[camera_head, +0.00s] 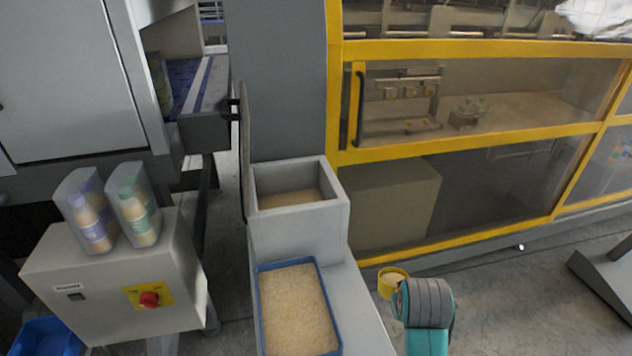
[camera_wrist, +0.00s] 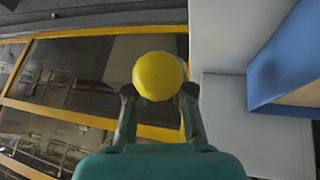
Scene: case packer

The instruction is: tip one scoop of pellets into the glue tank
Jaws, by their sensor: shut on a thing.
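My gripper (camera_wrist: 159,93) is shut on a yellow scoop (camera_wrist: 160,72), seen from its round outer side in the wrist view. In the head view the scoop (camera_head: 393,283) looks upright, with pale pellets inside, to the right of the blue tray. My wrist hides the fingers there. The glue tank (camera_head: 340,192) is a grey box with an open top and a yellowish fill low inside. Its lid (camera_head: 245,150) stands upright at its left side. The blue tray (camera_head: 262,335) of pale pellets sits in front of the tank; its blue wall (camera_wrist: 285,60) shows in the wrist view.
The yellow-framed machine guard (camera_head: 450,150) stands behind and right of the tank. At left is a grey control box (camera_head: 110,285) with a red knob (camera_head: 149,299) and two bottles in clear holders on top. Floor at right is mostly clear.

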